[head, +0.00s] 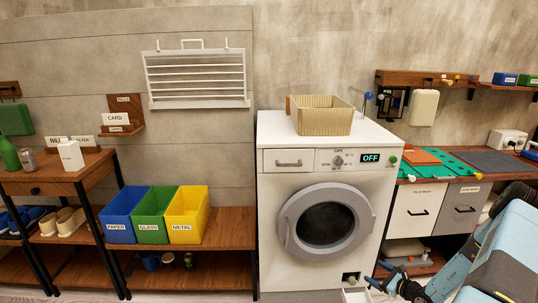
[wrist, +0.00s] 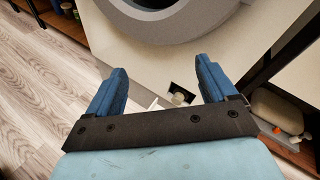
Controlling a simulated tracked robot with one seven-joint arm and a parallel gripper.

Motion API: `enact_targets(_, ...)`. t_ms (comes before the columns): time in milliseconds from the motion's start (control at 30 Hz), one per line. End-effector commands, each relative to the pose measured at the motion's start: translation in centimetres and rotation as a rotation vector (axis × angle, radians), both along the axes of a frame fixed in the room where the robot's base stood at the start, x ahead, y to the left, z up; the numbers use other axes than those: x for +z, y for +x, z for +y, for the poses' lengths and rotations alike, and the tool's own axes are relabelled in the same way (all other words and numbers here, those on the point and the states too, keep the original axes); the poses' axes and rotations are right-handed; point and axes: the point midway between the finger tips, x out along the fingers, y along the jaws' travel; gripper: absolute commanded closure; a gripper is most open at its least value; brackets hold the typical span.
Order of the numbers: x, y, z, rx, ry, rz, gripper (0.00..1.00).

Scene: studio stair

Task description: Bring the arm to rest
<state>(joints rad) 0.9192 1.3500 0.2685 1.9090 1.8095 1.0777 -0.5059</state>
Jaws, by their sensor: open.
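My gripper (head: 380,275) is low at the right of the head view, in front of the lower right of the white washing machine (head: 274,215). In the wrist view my gripper (wrist: 160,70) has its two blue fingers wide apart, with nothing between the tips. A small dark opening with a pale knob (wrist: 178,97) shows beyond the fingers, low on the machine. In the head view this knob (head: 350,278) has a small white flap (head: 356,296) hanging open below it. My arm reaches in from the right.
A beige basket (head: 322,120) stands on the machine, whose display reads OFF. Blue, green and yellow bins (head: 187,212) stand on a wooden shelf at left. A drawer cabinet (head: 417,208) stands close at right, with a pale container (head: 405,250) under it. Wooden floor (wrist: 35,110) is clear at left.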

Motion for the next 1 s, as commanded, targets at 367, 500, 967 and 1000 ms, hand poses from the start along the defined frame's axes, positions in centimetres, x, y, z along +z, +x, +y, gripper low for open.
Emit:
enact_targets(367,12.1,1.8,4.1,0.327,-0.176,-0.083,0.15)
enact_targets(500,16.3,1.7,5.9,0.445,-0.245,-0.108,0.15)
enact_targets(967,28.6,-1.0,12.0,0.797,-0.495,-0.17,0.15)
enact_targets(1000,29.6,-1.4,12.6,0.825,-0.518,-0.174,0.15)
